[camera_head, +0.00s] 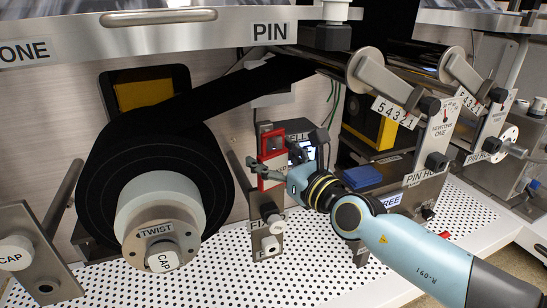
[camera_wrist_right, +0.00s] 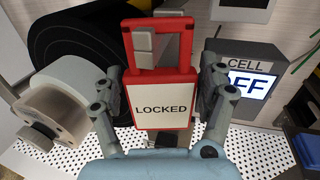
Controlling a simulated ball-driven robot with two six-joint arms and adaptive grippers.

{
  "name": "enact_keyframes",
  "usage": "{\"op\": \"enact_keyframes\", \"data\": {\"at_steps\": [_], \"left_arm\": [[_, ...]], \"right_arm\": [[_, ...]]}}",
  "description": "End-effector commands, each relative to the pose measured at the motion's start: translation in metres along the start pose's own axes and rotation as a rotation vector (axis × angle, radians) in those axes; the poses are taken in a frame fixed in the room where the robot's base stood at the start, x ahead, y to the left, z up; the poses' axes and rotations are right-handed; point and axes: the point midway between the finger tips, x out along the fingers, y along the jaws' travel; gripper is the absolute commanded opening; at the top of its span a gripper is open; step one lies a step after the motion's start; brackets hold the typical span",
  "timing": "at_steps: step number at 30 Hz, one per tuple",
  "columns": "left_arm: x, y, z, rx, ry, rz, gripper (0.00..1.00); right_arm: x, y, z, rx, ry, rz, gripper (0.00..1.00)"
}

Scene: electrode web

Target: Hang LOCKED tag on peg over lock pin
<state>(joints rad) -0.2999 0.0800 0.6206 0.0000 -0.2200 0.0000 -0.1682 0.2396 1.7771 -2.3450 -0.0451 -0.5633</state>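The red-framed LOCKED tag (camera_head: 271,172) is upright at mid-picture in the head view, above a small metal bracket with white knobs (camera_head: 268,215). In the right wrist view the tag (camera_wrist_right: 160,108) faces me, its white plate between the fingers of my right gripper (camera_wrist_right: 162,85). The fingers lie against both side edges. Through the tag's upper opening a light grey block (camera_wrist_right: 144,42) shows; I cannot tell whether the tag hangs on it or is just in front. In the head view my right gripper (camera_head: 268,168) reaches in from the right. My left gripper is not in view.
A large black web roll (camera_head: 150,150) with a TWIST hub (camera_head: 157,232) stands left of the tag. A CELL box with a lit screen (camera_wrist_right: 245,85) stands close on the right. Metal rollers (camera_head: 365,70) and a blue block (camera_head: 362,177) are farther right.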

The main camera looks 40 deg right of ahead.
Motion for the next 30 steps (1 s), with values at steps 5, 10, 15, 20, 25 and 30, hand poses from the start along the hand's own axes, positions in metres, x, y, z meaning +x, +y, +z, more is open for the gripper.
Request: {"op": "enact_keyframes", "data": {"at_steps": [5,10,15,20,25,30], "left_arm": [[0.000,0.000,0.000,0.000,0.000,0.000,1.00],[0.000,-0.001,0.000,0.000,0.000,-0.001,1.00],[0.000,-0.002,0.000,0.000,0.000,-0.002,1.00],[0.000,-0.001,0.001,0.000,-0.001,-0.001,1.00],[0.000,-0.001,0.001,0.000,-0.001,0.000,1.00],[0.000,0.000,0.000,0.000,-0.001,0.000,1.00]], "right_arm": [[0.000,0.000,0.000,0.000,0.000,0.000,0.94],[0.000,0.000,-0.001,0.000,0.001,0.000,0.94],[-0.009,0.000,-0.001,-0.002,0.003,0.001,0.94],[-0.040,0.000,-0.002,-0.002,0.006,0.001,0.94],[-0.079,0.000,-0.002,-0.002,0.005,0.001,0.94],[-0.107,0.000,-0.001,-0.001,0.004,0.001,0.94]]}}
